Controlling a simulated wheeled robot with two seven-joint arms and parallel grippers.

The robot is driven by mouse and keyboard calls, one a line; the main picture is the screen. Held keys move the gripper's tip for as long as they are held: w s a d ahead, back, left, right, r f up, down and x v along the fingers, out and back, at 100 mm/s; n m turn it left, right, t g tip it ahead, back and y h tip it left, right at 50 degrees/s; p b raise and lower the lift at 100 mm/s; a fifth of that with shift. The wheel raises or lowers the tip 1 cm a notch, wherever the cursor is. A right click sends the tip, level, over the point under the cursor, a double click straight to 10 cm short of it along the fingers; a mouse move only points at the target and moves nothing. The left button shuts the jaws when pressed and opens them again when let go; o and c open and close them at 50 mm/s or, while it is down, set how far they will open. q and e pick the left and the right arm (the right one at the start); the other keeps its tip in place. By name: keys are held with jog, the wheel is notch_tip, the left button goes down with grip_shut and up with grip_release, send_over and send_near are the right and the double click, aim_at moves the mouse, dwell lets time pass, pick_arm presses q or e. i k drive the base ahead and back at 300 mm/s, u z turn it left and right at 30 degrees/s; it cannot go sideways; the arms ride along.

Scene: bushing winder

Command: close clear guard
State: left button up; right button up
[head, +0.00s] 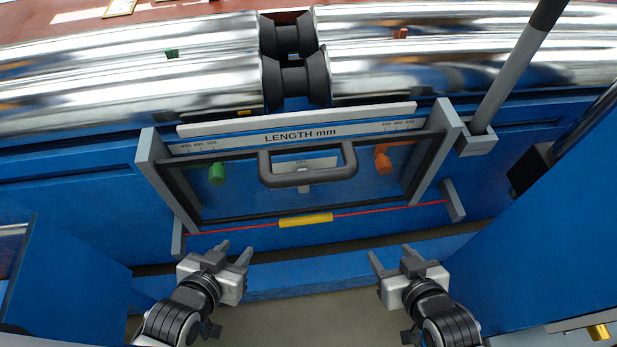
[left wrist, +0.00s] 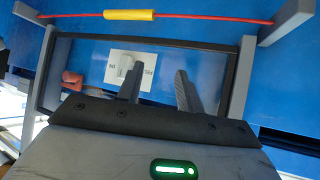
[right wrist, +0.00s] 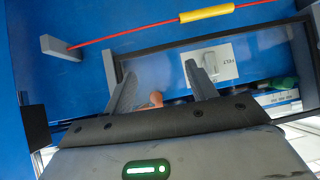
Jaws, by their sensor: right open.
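The clear guard (head: 242,192) is a see-through panel in a dark frame, between two grey side plates at the middle of the head view. Its dark grey handle (head: 308,181) stands out at the upper middle. How far the guard is swung is hard to tell. My left gripper (head: 234,250) is open and empty, in front of and below the guard's lower left. My right gripper (head: 391,256) is open and empty below its lower right. Neither touches the guard or handle. Parts of the frame show in the left wrist view (left wrist: 241,78) and right wrist view (right wrist: 150,42).
A red rod with a yellow sleeve (head: 306,219) runs below the guard between grey brackets. A green knob (head: 217,174) and an orange knob (head: 383,163) show through the panel. Shiny rollers (head: 450,60) lie behind. A grey lever (head: 515,75) rises at right; blue housings flank both arms.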

aim_at(265, 176)
jog(key=u, duration=0.5)
jog(key=k, duration=1.6)
jog(key=z, duration=0.2)
